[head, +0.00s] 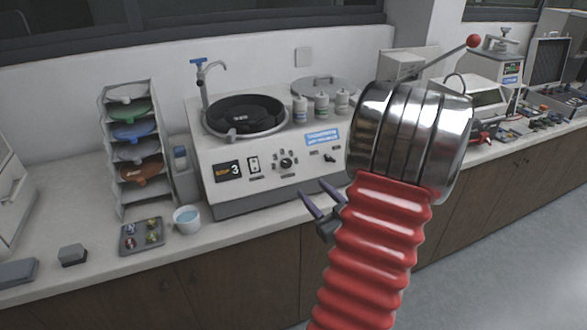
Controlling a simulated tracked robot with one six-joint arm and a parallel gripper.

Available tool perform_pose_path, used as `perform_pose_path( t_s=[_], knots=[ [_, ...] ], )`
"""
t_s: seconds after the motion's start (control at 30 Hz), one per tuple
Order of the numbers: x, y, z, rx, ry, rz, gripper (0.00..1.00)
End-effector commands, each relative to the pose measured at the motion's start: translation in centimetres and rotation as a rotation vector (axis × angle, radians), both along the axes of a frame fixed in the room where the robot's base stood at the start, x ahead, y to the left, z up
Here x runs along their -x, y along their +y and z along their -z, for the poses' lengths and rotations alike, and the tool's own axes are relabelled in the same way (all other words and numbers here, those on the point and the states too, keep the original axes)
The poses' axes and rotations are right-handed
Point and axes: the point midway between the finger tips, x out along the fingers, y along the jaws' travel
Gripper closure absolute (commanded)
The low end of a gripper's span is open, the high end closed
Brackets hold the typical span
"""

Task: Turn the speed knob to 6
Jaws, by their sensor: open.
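The grey polishing machine (260,196) stands on the bench with its sloped front panel facing me. A round black knob (286,163) sits near the middle of the panel, with small marks around it. Its pointer is too small to read. A switch (253,164) is between display and knob. My gripper (312,188) is open and empty, in front of the panel, below and to the right of the knob, apart from it. My red-sleeved arm hides the machine's right end.
A small black lever (327,158) is right of the knob. Several white bottles (321,106) stand on top, beside the black wheel (245,114) and tap (205,82). A white cup (187,219), sample tray (121,240) and rack of coloured discs (110,148) stand at left.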

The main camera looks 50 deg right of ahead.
Motion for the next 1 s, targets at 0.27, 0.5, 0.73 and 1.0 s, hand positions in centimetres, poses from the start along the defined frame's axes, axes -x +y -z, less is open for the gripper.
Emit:
perform_pose_path(
  t_s=[0.27,0.5,0.73,1.0],
  knots=[
    [-3.1,-1.2,0.0,0.000,0.001,-0.004,0.55],
    [-6.3,-2.6,0.0,0.000,0.001,-0.004,0.55],
    [-9.5,-4.1,0.0,-0.001,0.001,-0.003,0.55],
    [-11.7,-5.1,0.1,-0.001,0.001,-0.001,0.55]
  ],
)
